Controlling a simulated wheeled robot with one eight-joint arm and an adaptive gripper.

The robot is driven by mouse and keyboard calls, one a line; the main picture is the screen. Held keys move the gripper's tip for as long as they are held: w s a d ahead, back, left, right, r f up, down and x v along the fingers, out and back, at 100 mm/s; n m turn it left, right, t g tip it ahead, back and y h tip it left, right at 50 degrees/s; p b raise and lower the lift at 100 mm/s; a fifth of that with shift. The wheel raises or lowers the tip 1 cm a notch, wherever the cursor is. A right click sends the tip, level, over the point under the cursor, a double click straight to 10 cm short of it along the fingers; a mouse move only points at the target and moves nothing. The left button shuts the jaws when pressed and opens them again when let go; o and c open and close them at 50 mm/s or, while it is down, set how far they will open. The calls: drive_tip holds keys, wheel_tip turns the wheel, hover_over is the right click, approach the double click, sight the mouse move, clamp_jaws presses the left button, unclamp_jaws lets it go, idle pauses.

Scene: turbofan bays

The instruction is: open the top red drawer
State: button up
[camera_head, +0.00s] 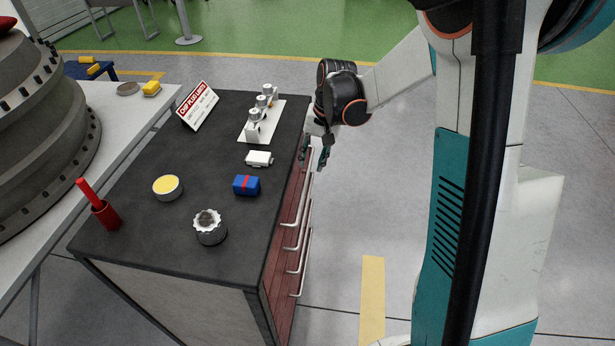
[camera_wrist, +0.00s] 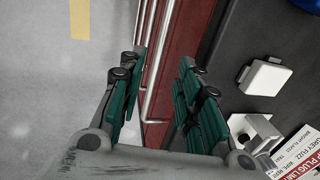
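The top red drawer (camera_head: 293,203) is in the right side of a dark-topped cabinet and looks shut. Its long pale handle (camera_head: 308,194) runs along the front. In the wrist view the top handle (camera_wrist: 168,58) passes between my fingers, in front of the red drawer face (camera_wrist: 192,38). My gripper (camera_head: 313,158) is at the far end of the drawer front, beside the cabinet edge. In the wrist view my gripper (camera_wrist: 162,66) is open, with one finger on each side of the handle. I cannot tell whether either finger touches it.
Several lower drawer handles (camera_head: 297,271) sit below. On the cabinet top (camera_head: 145,222) are a blue box (camera_head: 246,186), a white block (camera_head: 259,158), a geared part (camera_head: 209,228), a red cup (camera_head: 105,215) and a sign (camera_head: 198,106). The floor (camera_head: 345,215) beside the drawers is clear.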

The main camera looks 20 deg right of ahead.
sight(307, 179)
drive_tip(key=b+x, duration=0.1)
drive_tip(key=x, duration=0.6)
drive_tip(key=shift+f+b, duration=0.25)
drive_tip(key=shift+b, duration=0.1)
clamp_jaws()
